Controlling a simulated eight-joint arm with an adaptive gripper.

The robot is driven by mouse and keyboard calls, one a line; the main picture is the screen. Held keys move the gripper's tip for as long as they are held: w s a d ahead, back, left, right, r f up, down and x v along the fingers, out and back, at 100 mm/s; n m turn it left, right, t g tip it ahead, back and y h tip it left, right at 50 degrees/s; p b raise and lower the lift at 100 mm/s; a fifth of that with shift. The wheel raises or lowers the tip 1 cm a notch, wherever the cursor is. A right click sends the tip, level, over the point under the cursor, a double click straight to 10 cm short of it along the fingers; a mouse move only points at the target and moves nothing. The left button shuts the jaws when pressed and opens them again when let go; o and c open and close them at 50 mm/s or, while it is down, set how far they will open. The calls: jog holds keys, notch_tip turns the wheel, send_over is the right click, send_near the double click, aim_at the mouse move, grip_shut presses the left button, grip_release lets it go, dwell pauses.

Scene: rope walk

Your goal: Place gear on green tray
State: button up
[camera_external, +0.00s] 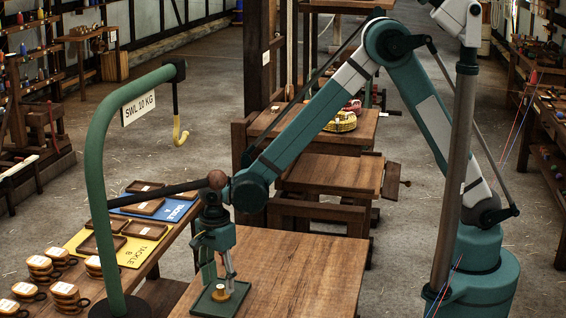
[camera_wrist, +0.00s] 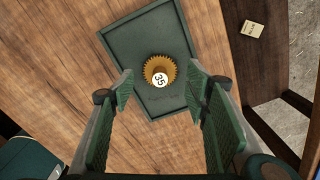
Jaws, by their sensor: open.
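The gear (camera_wrist: 160,70) is a brass toothed disc with a white "35" label. It lies on the green tray (camera_wrist: 135,35), a rectangular tray with a raised rim, near its middle in the wrist view. In the external view the gear (camera_external: 222,294) also shows on the tray (camera_external: 238,297), on the near wooden table. My gripper (camera_wrist: 159,89) is open, its fingers spread on either side of the gear with gaps visible. In the external view my gripper (camera_external: 223,272) points down, just above the gear. Part of the tray is hidden by my gripper there.
A green post (camera_external: 95,190) with a hook (camera_external: 181,132) stands left of my arm. The left bench holds a yellow mat (camera_external: 110,247), a blue mat (camera_external: 170,209), brown trays and several labelled blocks. The wooden tabletop (camera_external: 300,270) right of the tray is clear.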

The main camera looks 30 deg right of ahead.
aim_at(220, 287)
notch_tip(220, 287, up, 9)
jog(key=p, duration=0.1)
dwell(0.3)
jog(key=shift+d, duration=0.1)
dwell(0.5)
